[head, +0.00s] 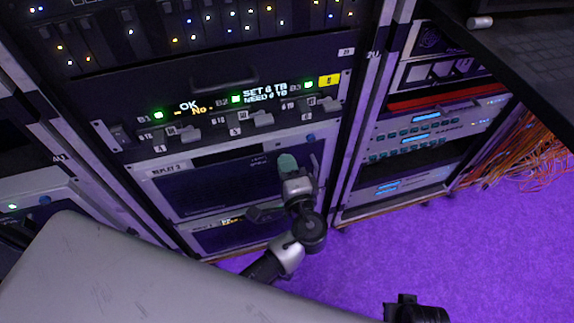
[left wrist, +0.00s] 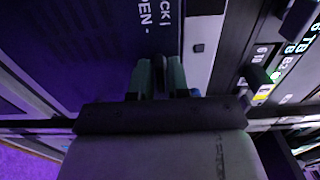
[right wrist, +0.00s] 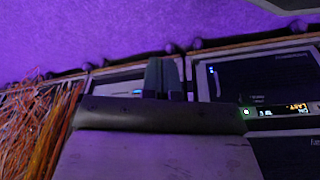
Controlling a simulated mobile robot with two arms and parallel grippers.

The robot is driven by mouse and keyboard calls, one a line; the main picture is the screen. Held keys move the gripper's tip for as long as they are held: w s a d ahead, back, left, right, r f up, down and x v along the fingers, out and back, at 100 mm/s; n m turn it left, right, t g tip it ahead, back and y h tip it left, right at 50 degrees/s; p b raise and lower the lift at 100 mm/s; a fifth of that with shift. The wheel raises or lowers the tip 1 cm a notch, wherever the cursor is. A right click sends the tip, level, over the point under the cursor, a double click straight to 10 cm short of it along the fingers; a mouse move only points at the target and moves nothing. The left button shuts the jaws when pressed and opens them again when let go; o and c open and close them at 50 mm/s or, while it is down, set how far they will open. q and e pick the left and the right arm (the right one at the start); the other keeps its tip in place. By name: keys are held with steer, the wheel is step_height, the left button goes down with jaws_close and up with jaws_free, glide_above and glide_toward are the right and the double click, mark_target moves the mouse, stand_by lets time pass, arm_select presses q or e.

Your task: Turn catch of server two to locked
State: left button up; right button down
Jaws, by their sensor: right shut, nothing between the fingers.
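A server (head: 225,187) labelled like "REPLAY 2" sits low in the middle rack. My left gripper (head: 288,163) is at the right part of its face, hiding what lies behind it. In the left wrist view, the left fingertips (left wrist: 161,72) stand a little apart with a dark narrow piece, seemingly the catch (left wrist: 160,62), between them. Whether they clamp it is unclear. Beside them the panel carries partly cut-off lettering like "LOCK" and "OPEN" (left wrist: 153,17). My right gripper (right wrist: 163,75) is shut and empty, in front of the lower rack units, away from this server.
Above is a unit with several small levers (head: 263,119), green lamps and a yellow tag (head: 329,80). A rack post (head: 362,100) stands to the right, then another rack (head: 430,125). Orange cables (head: 530,150) lie at far right.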

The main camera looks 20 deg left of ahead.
arm_select(q)
jaws_close()
